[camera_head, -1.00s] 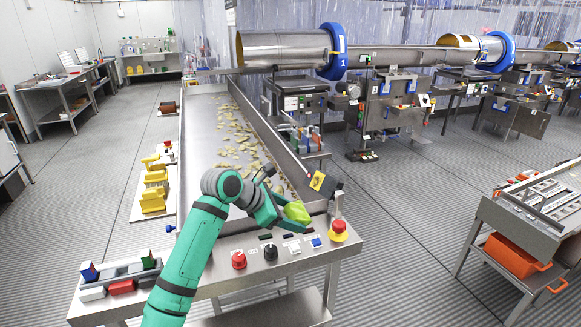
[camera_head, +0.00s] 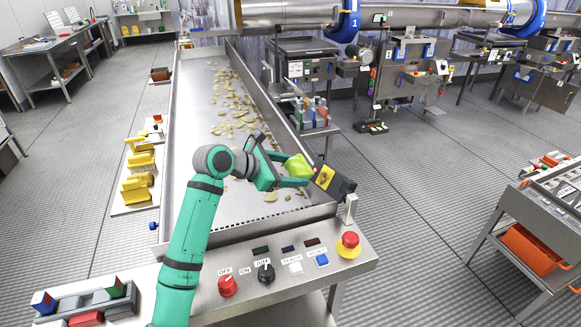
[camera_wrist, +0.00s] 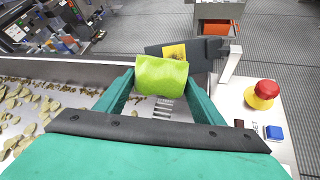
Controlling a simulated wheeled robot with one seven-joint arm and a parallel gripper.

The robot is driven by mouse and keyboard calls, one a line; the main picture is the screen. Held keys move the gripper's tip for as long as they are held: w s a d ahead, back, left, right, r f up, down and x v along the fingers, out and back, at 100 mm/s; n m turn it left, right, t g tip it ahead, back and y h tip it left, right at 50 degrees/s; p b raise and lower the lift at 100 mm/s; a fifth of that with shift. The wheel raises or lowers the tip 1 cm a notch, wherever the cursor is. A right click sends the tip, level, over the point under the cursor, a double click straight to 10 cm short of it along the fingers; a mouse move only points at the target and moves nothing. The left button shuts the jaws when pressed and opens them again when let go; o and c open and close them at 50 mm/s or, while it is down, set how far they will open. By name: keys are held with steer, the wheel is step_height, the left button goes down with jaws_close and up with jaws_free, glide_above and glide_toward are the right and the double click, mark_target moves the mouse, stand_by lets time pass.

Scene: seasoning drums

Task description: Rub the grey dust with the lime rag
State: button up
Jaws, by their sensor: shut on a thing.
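The lime rag (camera_head: 298,167) is a bright green-yellow cloth between the fingers of my gripper (camera_head: 291,174). It also shows in the wrist view (camera_wrist: 161,76), bunched between the two fingertips of my gripper (camera_wrist: 160,82). My gripper is shut on it, above the near right corner of the metal conveyor trough. Just beyond the rag is a dark box (camera_head: 333,184) with a yellow label, mounted at the trough's edge; it also shows in the wrist view (camera_wrist: 190,54). I cannot make out the grey dust for certain in either view.
The trough (camera_head: 205,195) holds scattered yellowish chips. A control panel (camera_head: 245,300) with a red emergency button (camera_head: 349,245) and several knobs lies in front. Yellow blocks (camera_head: 137,175) stand left of the trough. A steel cart (camera_head: 550,215) stands at right.

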mark_target(327, 181)
steer(key=shift+x, duration=2.65)
steer(key=shift+x, duration=1)
steer(key=shift+s+d, duration=0.1)
steer(key=shift+s+d, duration=0.7)
steer(key=shift+s+d+f, duration=0.1)
steer(key=shift+s+d, duration=0.05)
steer(key=shift+s+d, duration=0.65)
steer(key=shift+s, duration=0.05)
steer(key=shift+s+d, duration=0.1)
stand_by(0.4)
